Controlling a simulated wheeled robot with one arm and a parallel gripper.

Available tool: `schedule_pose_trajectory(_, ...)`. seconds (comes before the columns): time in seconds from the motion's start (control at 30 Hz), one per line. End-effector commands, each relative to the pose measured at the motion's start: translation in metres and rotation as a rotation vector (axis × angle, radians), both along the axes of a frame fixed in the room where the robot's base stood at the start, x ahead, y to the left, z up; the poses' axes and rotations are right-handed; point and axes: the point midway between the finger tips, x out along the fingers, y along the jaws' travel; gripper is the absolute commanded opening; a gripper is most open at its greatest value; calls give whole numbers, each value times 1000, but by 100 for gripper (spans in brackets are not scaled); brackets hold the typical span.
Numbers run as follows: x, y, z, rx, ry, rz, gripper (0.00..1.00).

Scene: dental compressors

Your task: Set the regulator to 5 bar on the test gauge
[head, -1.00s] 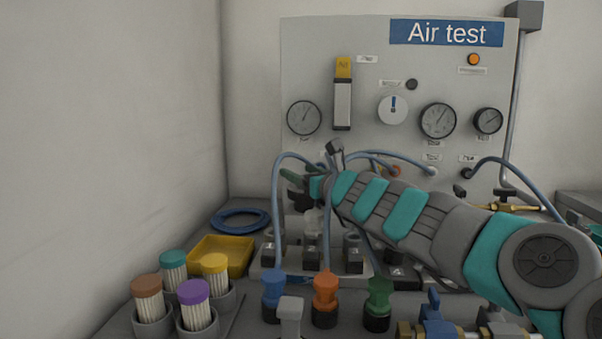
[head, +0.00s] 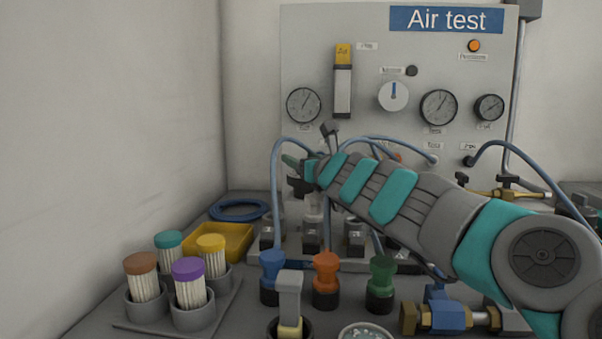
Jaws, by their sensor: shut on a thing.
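My gripper (head: 303,176) is at the end of my arm, in the middle of the head view, above the row of regulator units. It is shut on a dark knob-like part (head: 299,187), which appears to be a regulator knob. The jaws are small and partly hidden by my wrist. The grey Air test panel (head: 310,50) stands behind. Its large right-hand gauge (head: 438,107) seems labelled as the test gauge. Its needle points up and slightly right, but the scale is too small to read. Another gauge (head: 303,105) is at the left and a smaller one (head: 489,108) at the right.
Blue hoses loop close around my wrist. Blue (head: 272,270), orange (head: 326,272) and green (head: 381,275) capped fittings stand in front. A yellow tray (head: 222,243), a blue ring (head: 239,210) and several capped brush pots (head: 190,290) are at the left. Brass-and-blue valve (head: 450,316) at front right.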

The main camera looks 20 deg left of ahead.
Motion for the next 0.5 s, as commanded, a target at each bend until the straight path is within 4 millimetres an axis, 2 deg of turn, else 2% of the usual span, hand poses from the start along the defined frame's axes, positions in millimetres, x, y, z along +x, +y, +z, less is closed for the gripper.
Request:
schedule_pose_trajectory(0.03,0,0,-4,1,1,-10,9)
schedule_pose_trajectory(0.43,0,-1,0,2,5,-26,9)
schedule_pose_trajectory(0.47,0,-2,0,2,5,-26,68)
schedule_pose_trajectory(0.5,0,-1,0,2,5,-26,73)
